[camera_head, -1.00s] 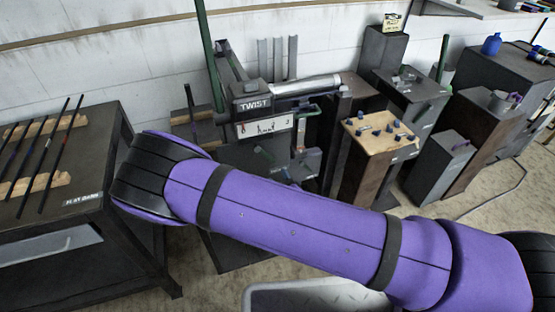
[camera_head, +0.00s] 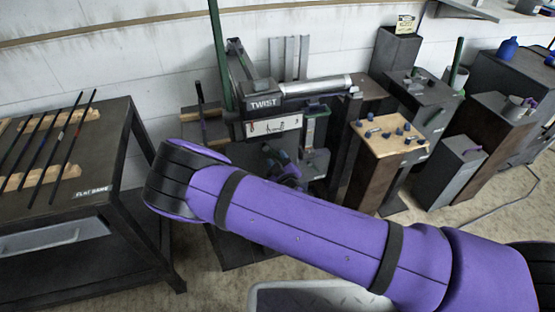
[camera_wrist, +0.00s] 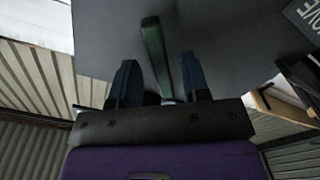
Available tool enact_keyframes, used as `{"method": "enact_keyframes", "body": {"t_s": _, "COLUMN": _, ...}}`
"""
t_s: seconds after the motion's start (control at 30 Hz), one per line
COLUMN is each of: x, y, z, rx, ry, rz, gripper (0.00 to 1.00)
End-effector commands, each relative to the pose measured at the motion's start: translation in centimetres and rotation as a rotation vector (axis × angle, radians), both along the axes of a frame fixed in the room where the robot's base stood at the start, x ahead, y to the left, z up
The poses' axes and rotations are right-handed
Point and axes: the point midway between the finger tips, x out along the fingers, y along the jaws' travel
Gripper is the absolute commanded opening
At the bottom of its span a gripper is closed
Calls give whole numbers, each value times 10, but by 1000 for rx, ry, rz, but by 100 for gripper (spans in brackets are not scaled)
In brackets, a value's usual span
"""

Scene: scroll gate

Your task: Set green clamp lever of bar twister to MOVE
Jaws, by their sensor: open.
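The bar twister (camera_head: 262,103), a dark machine with a TWIST label, stands against the back wall in the head view. In the wrist view, a green lever (camera_wrist: 155,50) with a rounded end stands out against a grey surface. My gripper (camera_wrist: 160,75) is open, with one blue-grey finger on each side of this lever. Whether either finger touches it I cannot tell. In the head view, my gripper (camera_head: 283,168) is low in front of the twister, partly hidden by my purple arm. The lever cannot be clearly made out there.
A dark sign with partly cut-off letters, ending in "OVE" (camera_wrist: 305,15), is at the wrist view's upper right. A dark table with thin bars (camera_head: 90,205) stands left. A wooden-topped stand (camera_head: 393,137) and grey blocks stand right of the twister.

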Motion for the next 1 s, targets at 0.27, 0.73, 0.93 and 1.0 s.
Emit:
{"method": "enact_keyframes", "body": {"t_s": 0.27, "x": 6, "y": 2, "z": 0, "rx": -1, "ry": 1, "rz": 0, "gripper": 43}}
{"method": "enact_keyframes", "body": {"t_s": 0.73, "x": 5, "y": 2, "z": 0, "rx": 0, "ry": 1, "rz": 0, "gripper": 0}}
{"method": "enact_keyframes", "body": {"t_s": 0.93, "x": 5, "y": 3, "z": -1, "rx": 27, "ry": 9, "rz": 0, "gripper": 0}}
{"method": "enact_keyframes", "body": {"t_s": 1.0, "x": 5, "y": 4, "z": -2, "rx": 49, "ry": 15, "rz": -1, "gripper": 0}}
